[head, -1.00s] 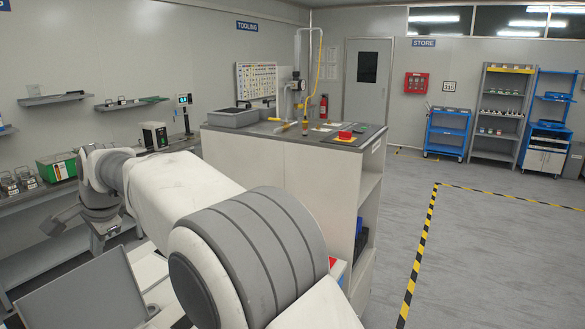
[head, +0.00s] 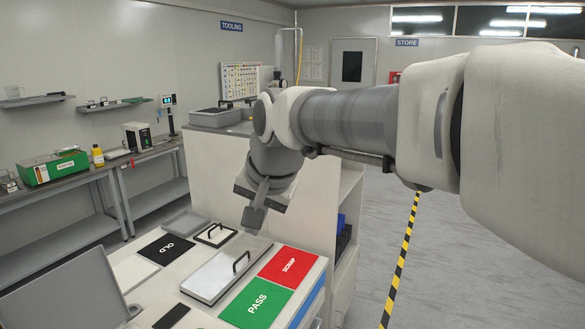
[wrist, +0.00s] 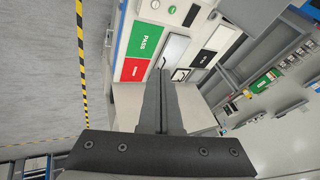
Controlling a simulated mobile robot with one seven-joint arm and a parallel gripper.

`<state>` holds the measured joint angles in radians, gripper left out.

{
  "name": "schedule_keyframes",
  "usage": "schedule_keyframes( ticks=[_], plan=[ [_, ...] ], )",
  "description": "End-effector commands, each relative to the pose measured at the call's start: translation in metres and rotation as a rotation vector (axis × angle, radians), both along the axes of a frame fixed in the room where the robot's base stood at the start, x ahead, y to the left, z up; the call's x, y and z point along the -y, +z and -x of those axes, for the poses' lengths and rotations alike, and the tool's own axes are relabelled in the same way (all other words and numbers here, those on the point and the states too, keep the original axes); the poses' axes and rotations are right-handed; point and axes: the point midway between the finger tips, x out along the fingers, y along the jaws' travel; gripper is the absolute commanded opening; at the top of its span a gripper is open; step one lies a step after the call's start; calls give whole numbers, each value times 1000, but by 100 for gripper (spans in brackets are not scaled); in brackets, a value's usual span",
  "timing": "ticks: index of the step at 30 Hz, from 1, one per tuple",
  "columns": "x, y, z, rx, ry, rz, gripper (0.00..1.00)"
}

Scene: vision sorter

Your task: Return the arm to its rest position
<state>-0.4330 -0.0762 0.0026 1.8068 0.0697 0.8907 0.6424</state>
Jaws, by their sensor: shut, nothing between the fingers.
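My gripper (head: 254,216) hangs from my arm above the sorting table (head: 197,316) in the head view, with its fingers pointing down. In the wrist view my gripper (wrist: 160,75) has its two fingers together with nothing between them. My arm stretches from the right edge across the upper middle of the head view. The gripper is apart from the table and holds nothing. Part of the cabinet behind is hidden by my arm.
On the table lie a green PASS mat (head: 257,304), a red SCRAP mat (head: 288,266), a black OLD mat (head: 166,249) and a handled white plate (head: 227,276). A white cabinet (head: 218,165) stands close behind. Open floor (head: 370,235) lies to the right.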

Motion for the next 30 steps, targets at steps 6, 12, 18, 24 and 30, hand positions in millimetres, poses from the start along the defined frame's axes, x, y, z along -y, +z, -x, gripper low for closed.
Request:
schedule_keyframes(
  ticks=[6,12,18,24,30],
  plan=[
    [96,-12,58,50,37,123,0],
    [160,-40,119,71,82,242,0],
    [194,-71,167,75,122,331,0],
    [205,-85,185,72,143,366,0],
    [205,-86,186,70,146,368,0]
  ],
)
